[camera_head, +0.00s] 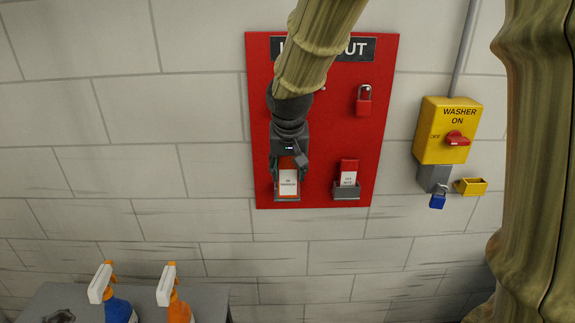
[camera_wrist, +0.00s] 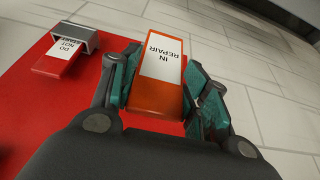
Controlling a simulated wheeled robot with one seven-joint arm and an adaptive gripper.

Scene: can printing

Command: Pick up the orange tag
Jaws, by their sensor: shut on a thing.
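The orange tag (camera_wrist: 155,99) has a white label reading "IN REPAIR" and sits between the two fingers of my gripper (camera_wrist: 160,100) in the wrist view. My gripper is shut on it, with the teal finger pads at its two sides. In the head view my gripper (camera_head: 289,175) is in front of the lower left of the red lockout board, and the orange tag (camera_head: 288,181) shows between the fingers. A grey holder (camera_head: 287,198) shows just under the tag; whether the tag still sits in it I cannot tell.
On the red board (camera_head: 325,150), a red tag (camera_head: 349,175) labelled "DO NOT START" stands in a holder, with a red padlock (camera_head: 364,101) above it. A yellow washer switch box (camera_head: 445,130) and blue padlock (camera_head: 437,200) are to the right. Spray bottles (camera_head: 178,305) stand on a table at lower left.

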